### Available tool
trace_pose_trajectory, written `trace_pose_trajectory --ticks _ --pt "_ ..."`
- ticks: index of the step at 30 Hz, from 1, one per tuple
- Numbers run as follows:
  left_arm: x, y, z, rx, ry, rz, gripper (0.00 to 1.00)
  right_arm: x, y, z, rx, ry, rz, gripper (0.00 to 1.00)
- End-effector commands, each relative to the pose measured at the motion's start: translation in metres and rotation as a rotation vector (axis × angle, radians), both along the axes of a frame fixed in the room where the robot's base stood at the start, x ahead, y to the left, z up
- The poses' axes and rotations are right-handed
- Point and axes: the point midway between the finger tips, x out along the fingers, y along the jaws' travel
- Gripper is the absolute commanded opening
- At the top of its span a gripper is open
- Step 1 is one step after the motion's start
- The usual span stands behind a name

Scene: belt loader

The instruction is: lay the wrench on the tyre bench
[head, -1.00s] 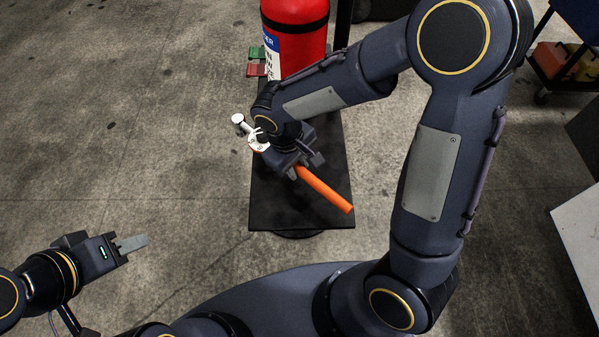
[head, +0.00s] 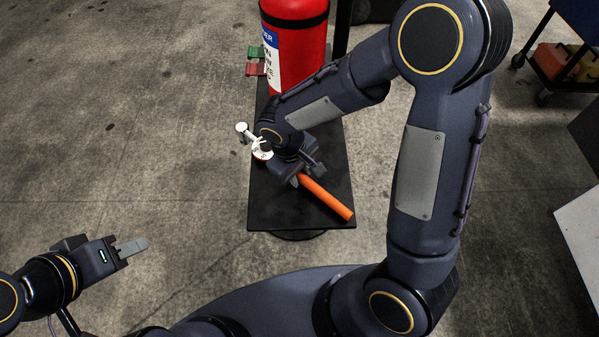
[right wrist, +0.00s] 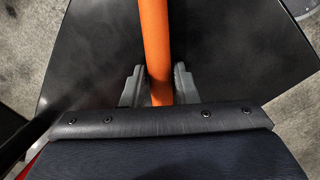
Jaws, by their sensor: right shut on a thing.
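The wrench (head: 326,197) has a long orange shaft and a silver end that shows at the left of my wrist. My right gripper (head: 299,175) is shut on the orange shaft, over a black flat top (head: 275,213). In the right wrist view the shaft (right wrist: 155,40) runs between the two fingers of my right gripper (right wrist: 159,85), with the black top behind it. I cannot tell whether the wrench touches this top, nor whether it is the tyre bench. My left gripper (head: 130,248) is empty over the floor at the lower left; its opening is unclear.
A red fire extinguisher (head: 300,50) stands at the far end of the black top. Small green and red blocks (head: 256,60) show beside it. A cart with coloured bins (head: 553,60) is at the upper right, and a pale surface (head: 583,240) at the right edge. The left floor is clear.

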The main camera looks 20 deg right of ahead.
Motion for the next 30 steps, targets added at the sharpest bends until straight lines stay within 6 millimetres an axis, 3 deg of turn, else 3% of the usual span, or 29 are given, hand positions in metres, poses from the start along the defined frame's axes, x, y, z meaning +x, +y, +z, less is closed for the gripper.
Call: trace_pose_trajectory --ticks 4,5,9,22,27,30 --pt "0.000 0.000 -0.003 0.000 0.000 0.000 0.36 -0.002 0.000 -0.007 0.002 0.006 0.000 0.00" --pt "0.000 0.000 -0.003 0.000 0.000 0.000 0.36 -0.003 0.000 -0.008 0.001 0.009 -0.001 0.30" --pt "0.000 0.000 -0.004 0.000 0.000 0.000 0.36 -0.003 0.000 -0.009 0.001 0.011 -0.001 0.48" --pt "0.000 0.000 -0.001 0.000 0.000 0.000 0.36 -0.005 0.001 -0.007 0.004 0.014 -0.002 0.48" --pt "0.000 0.000 0.013 0.000 0.000 0.000 0.36 -0.004 0.003 0.014 0.005 0.010 0.000 0.48" --pt "0.000 0.000 0.019 0.000 0.000 0.000 0.36 -0.002 0.007 0.039 0.005 0.005 -0.001 0.48"
